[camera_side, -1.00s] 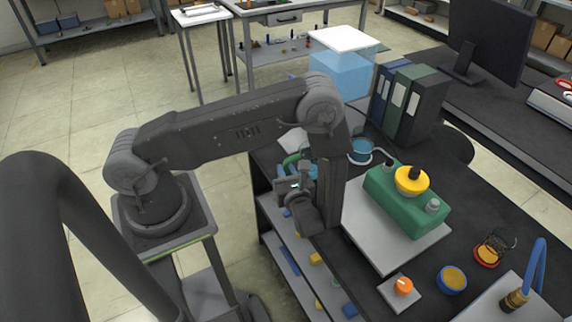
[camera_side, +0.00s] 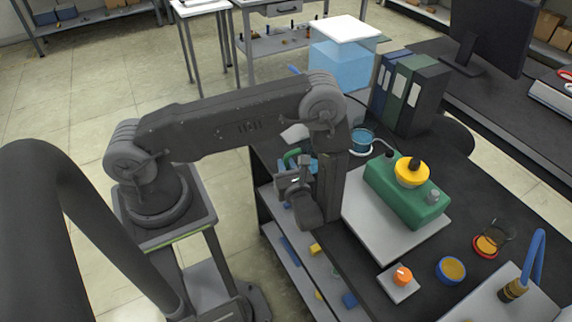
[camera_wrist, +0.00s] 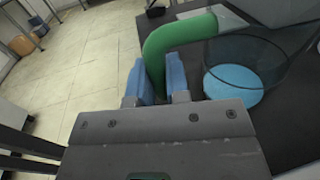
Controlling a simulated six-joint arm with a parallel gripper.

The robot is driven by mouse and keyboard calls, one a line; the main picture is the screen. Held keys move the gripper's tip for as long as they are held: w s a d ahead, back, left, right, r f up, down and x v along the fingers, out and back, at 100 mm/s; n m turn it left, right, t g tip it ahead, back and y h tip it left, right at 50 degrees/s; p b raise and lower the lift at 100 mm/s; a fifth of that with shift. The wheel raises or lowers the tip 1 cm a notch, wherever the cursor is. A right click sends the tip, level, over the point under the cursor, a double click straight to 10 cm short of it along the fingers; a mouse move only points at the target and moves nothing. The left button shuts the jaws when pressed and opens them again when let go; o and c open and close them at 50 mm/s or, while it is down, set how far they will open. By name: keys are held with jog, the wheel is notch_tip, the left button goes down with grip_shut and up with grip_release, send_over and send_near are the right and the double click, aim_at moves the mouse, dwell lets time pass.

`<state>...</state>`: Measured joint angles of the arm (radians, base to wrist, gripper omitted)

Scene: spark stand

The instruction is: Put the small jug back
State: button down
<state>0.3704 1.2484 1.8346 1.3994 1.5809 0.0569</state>
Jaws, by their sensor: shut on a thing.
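My gripper (camera_wrist: 159,83) has its blue fingers shut on a green curved handle (camera_wrist: 178,36), one finger on each side. Right beside the handle in the wrist view is a clear vessel, the small jug (camera_wrist: 232,82), with a light blue round surface inside. The handle appears to belong to it, though the join is not clear. In the side view, the green handle (camera_side: 291,155) shows at the left edge of the dark bench, and my wrist hides most of the jug. Whether the jug touches the bench cannot be told.
An orange-topped block (camera_side: 401,277) and a blue-rimmed pot (camera_side: 451,270) are nearer the front.

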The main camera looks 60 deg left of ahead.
jog(key=shift+f, duration=0.3)
jog(key=c, duration=1)
grip_release()
jog(key=shift+c, duration=0.2)
jog(key=shift+d, duration=0.1)
jog(key=s+d, duration=0.3)
jog(key=d, duration=1)
jog(key=s+a+r+n+h, duration=0.1)
jog(key=s+r+n+h, duration=0.2)
jog(key=r+n+h, duration=0.3)
jog(key=s+a+r+n+t+h, duration=0.1)
jog(key=r+n+h, duration=0.4)
jog(key=r, duration=1)
jog(key=s+a+r+n+t+h, duration=0.1)
jog(key=s+r+n+h, duration=0.3)
jog(key=r+n, duration=0.5)
notch_tip(320, 180, up, 2)
jog(key=h, duration=0.2)
jog(key=shift+s+a+r+h, duration=0.2)
jog(key=shift+s+a+h, duration=0.05)
jog(key=shift+s+h, duration=0.1)
